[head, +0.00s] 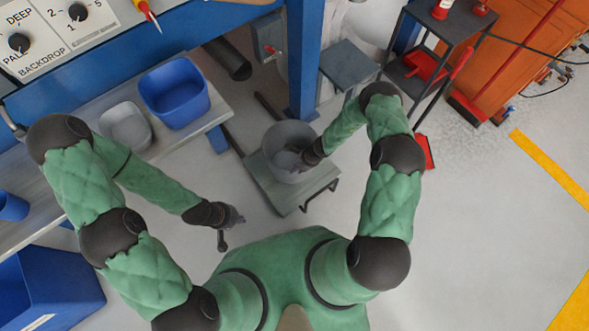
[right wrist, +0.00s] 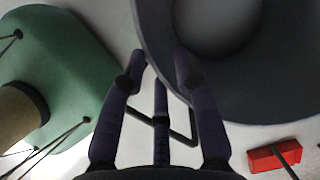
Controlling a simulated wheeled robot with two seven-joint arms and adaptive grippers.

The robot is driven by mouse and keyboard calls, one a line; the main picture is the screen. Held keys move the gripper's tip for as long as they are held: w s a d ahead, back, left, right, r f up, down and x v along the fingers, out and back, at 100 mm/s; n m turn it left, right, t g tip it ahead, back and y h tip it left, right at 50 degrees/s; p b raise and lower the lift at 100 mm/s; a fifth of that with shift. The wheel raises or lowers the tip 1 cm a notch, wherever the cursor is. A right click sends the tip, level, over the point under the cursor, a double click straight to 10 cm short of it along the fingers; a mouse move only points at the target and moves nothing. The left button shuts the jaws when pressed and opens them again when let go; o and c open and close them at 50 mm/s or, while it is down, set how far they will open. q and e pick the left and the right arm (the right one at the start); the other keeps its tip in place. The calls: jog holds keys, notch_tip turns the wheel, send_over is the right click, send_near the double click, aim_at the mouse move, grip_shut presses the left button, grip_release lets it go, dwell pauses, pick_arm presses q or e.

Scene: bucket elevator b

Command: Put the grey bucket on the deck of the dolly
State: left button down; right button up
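The grey bucket (head: 277,139) is upright over the deck of the low grey dolly (head: 277,195) in the head view and appears to stand on it. Its wall also fills the upper right of the right wrist view (right wrist: 262,100). My right gripper (right wrist: 161,62) is at the bucket's near rim, fingers apart, one outside the wall and one overlapping the bucket, apparently inside it. In the head view the right gripper (head: 301,160) partly hides the bucket's interior. My left gripper (head: 231,229) is empty, left of the dolly, its fingers apart.
A bench at left holds a blue bin (head: 174,92) and a pale tub (head: 125,127). A blue post (head: 304,60) rises behind the dolly. A dark cart (head: 415,72) and an orange cabinet (head: 528,55) stand at upper right. The floor at right is mostly clear.

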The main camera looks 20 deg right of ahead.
jog(key=p+v, duration=0.3)
jog(key=v, duration=0.5)
jog(key=s+a+r+n, duration=0.4)
jog(key=s+r+n, duration=0.2)
jog(key=s+n, duration=0.2)
jog(key=s+a+r+n+g, duration=0.1)
jog(key=s+a+r+n, duration=0.4)
jog(key=s+n, duration=0.4)
jog(key=shift+s+a+r, duration=0.25)
jog(key=shift+a+r, duration=0.05)
jog(key=shift+r, duration=0.15)
